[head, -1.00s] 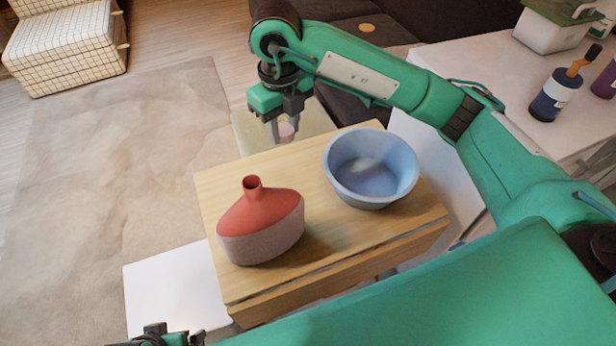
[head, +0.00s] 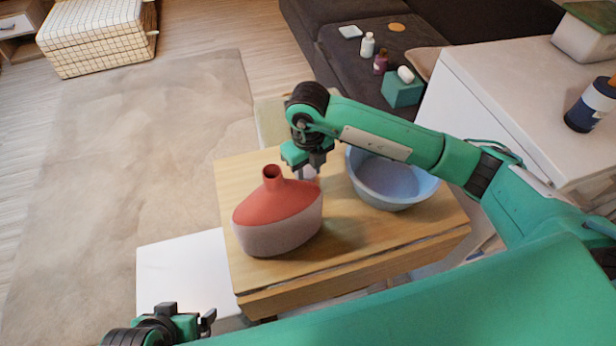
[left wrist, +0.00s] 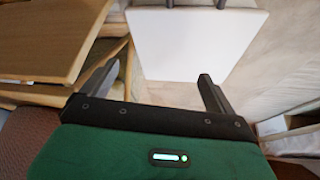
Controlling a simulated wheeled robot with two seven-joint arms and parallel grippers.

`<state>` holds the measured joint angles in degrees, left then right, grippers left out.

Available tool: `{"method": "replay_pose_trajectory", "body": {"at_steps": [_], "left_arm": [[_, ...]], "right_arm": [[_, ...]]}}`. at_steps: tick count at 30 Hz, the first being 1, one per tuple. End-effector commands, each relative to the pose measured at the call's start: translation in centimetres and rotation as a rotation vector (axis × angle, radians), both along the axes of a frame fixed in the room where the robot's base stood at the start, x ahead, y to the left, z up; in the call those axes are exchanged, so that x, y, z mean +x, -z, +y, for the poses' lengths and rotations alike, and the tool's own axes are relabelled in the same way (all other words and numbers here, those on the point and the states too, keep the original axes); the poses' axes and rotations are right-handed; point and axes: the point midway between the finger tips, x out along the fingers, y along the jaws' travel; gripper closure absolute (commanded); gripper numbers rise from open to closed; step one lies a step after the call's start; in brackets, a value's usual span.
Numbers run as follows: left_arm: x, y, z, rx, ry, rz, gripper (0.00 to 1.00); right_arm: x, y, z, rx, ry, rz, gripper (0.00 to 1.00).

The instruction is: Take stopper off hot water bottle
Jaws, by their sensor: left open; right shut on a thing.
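The hot water bottle (head: 277,222), red above and greyish pink below, stands upright on the wooden table. Its neck (head: 273,172) shows an open dark mouth with no stopper in it. My right gripper (head: 308,176) is shut on a small pinkish thing, likely the stopper, mostly hidden now by the fingers. It is just behind and right of the bottle's neck, between bottle and bowl. My left gripper (head: 192,324) is open and empty at the lower left, in front of the table. Its two fingers also show apart in the left wrist view (left wrist: 155,88).
A blue bowl (head: 392,184) stands on the table (head: 345,250), right of the bottle. A white board (head: 185,272) lies left of the table. A white cabinet (head: 500,75) is at the right. A dark sofa (head: 345,62) with small items is behind. The rug at left is clear.

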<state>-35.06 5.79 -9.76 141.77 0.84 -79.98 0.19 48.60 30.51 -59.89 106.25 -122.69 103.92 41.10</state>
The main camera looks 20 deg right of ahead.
Motion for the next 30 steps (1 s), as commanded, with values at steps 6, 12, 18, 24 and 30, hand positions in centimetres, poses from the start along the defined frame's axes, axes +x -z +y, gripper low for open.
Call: {"method": "replay_pose_trajectory", "body": {"at_steps": [6, 12, 18, 24, 30], "left_arm": [[0.5, 0.4, -0.7, -0.017, 0.010, -0.036, 0.09], [0.6, 0.4, -0.7, -0.018, 0.011, -0.043, 0.09], [0.9, 0.5, -0.9, -0.025, 0.013, -0.059, 0.09], [1.0, 0.5, -1.0, -0.029, 0.015, -0.068, 0.09], [0.9, 0.5, -1.0, -0.028, 0.015, -0.063, 0.09]], "right_arm": [[-0.1, 3.2, 0.0, 0.000, 0.000, 0.004, 0.93], [-0.1, 3.3, 0.0, -0.001, -0.001, 0.002, 0.93], [-0.1, 3.5, 0.0, -0.001, 0.000, 0.002, 0.93], [-0.1, 3.5, 0.0, -0.001, 0.000, 0.002, 0.44], [-0.1, 3.4, 0.0, -0.001, 0.000, 0.002, 0.44]]}}
